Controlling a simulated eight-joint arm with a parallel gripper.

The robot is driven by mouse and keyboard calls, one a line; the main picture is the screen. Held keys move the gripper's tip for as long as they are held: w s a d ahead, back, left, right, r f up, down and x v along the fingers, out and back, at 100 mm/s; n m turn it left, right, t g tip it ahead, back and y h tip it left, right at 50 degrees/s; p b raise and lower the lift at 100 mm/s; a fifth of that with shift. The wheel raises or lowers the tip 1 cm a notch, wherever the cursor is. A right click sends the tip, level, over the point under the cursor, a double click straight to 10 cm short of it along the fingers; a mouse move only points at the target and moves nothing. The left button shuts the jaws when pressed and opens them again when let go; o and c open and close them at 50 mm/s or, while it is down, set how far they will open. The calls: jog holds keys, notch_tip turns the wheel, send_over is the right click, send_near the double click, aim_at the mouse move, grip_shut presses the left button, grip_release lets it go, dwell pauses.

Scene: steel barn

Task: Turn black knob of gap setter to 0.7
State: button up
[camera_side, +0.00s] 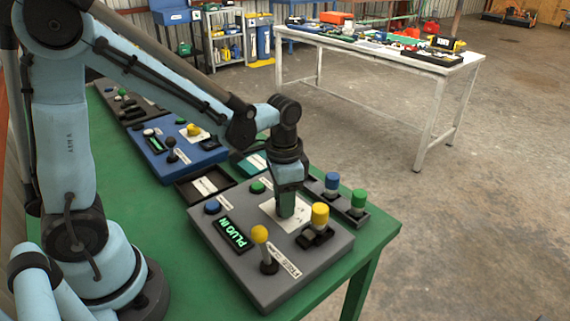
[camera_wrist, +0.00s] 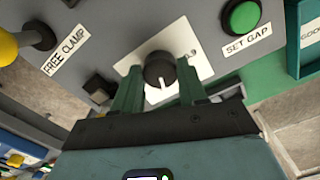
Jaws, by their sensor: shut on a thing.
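The gap setter is the black knob (camera_wrist: 160,69) on a white dial card (camera_wrist: 185,55) of the grey console (camera_side: 208,262). In the wrist view its white pointer line points down toward my gripper's body. A dial number ending in 9 shows at the card's right; the other numbers are hidden or unreadable. My gripper (camera_side: 286,212) points down onto the card (camera_side: 268,212). In the wrist view my gripper (camera_wrist: 160,82) has its two green fingers on either side of the knob, shut on it. The knob is hidden in the side view.
A green SET GAP button (camera_wrist: 241,17) is right of the dial. A yellow-ball lever (camera_side: 260,235), a PLUG IN display (camera_side: 231,233) and a yellow-topped plug (camera_side: 320,215) stand near my gripper. Blue (camera_side: 332,181) and green (camera_side: 358,199) plugs stand behind the console.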

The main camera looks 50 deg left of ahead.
jog(key=shift+m, duration=0.5)
jog(key=o, duration=1.1)
jog(key=shift+c, duration=0.2)
jog(key=shift+r, duration=0.1)
notch_tip(320, 180, up, 12)
jog(key=n+t, duration=0.6)
jog(key=t, duration=0.1)
send_over(257, 217)
notch_tip(257, 217, down, 3)
